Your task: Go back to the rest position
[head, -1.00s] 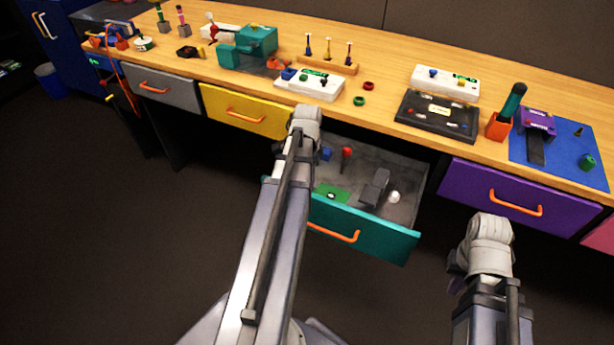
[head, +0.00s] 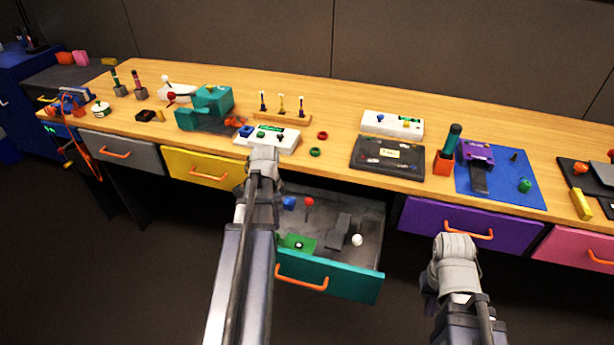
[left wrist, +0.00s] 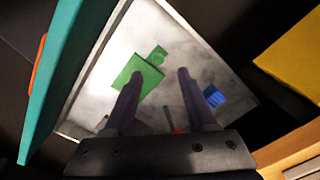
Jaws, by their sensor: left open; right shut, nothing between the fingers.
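My left arm reaches up the middle of the head view, its wrist (head: 262,165) in front of the white panel and the drawer's left side; its fingers are hidden there. In the left wrist view my left gripper (left wrist: 159,76) is open and empty, its fingers over the open drawer (left wrist: 185,40). My right gripper (head: 428,283) is mostly hidden behind its own wrist at the lower right. It is shut with nothing seen in it, in front of the purple drawer and apart from it.
The teal-fronted drawer (head: 345,283) stands open and holds a green piece (head: 298,243), a blue block, a red-topped piece, a grey piece and a white ball (head: 357,240). The purple drawer (head: 450,222) and yellow drawer (head: 190,165) are shut. Panels and tools cover the wooden worktop (head: 340,115).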

